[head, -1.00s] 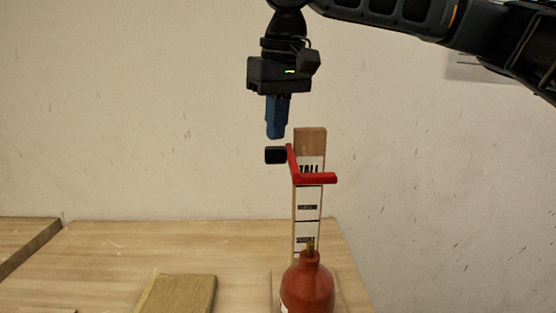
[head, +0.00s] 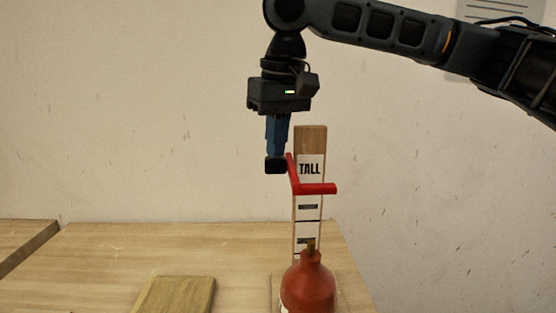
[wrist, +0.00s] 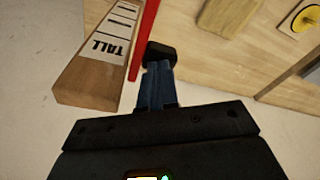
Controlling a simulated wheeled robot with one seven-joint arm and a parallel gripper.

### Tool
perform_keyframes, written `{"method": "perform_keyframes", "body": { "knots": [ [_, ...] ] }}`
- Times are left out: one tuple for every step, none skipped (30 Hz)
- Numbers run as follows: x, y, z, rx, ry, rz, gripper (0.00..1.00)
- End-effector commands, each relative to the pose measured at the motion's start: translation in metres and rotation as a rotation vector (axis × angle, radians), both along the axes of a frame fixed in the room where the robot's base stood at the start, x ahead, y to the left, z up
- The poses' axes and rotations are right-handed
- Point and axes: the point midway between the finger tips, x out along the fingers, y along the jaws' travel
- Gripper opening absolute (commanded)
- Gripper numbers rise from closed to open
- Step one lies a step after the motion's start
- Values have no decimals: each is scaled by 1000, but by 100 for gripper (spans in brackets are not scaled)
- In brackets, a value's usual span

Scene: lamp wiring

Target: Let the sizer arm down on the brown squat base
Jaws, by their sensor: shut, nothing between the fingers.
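The red sizer arm (head: 318,189) sits on an upright wooden post (head: 310,140) with a scale marked TALL. Its black knob (head: 275,166) sticks out on the left. The reddish-brown squat base (head: 308,287) stands in front of the post's foot, with a brass-coloured stem on top. The arm is well above this stem. My gripper (head: 276,155) is shut, pointing down, its blue fingertips at the top of the knob and apparently touching it. In the wrist view the fingertips (wrist: 157,70) meet the knob (wrist: 160,51), beside the red arm (wrist: 144,38) and post (wrist: 90,82).
A flat wooden block (head: 178,294) lies on the table (head: 100,255) left of the base. The wrist view also shows a yellow round piece (wrist: 306,16) and a wooden block (wrist: 228,14) on the table. The tabletop at the left is clear.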

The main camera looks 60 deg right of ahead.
Motion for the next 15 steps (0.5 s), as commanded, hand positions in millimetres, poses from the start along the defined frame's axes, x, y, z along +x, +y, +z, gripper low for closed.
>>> {"method": "perform_keyframes", "body": {
  "knots": [
    [0,0,-3,1,1,0,0],
    [0,0,-4,1,1,0,0],
    [0,0,-6,0,1,0,0],
    [0,0,-7,0,1,0,0],
    [0,0,-8,0,1,0,0],
    [0,0,-9,0,1,0,0],
    [0,0,-10,0,1,0,0],
    [0,0,-11,0,1,0,0],
    [0,0,-13,0,1,0,0],
    [0,0,-14,0,1,0,0],
    [0,0,-15,0,1,0,0],
    [0,0,-16,-1,1,0,0],
    [0,0,-17,0,0,0,0],
    [0,0,-19,0,0,0,0],
    [0,0,-20,0,1,0,0]
  ]
}}
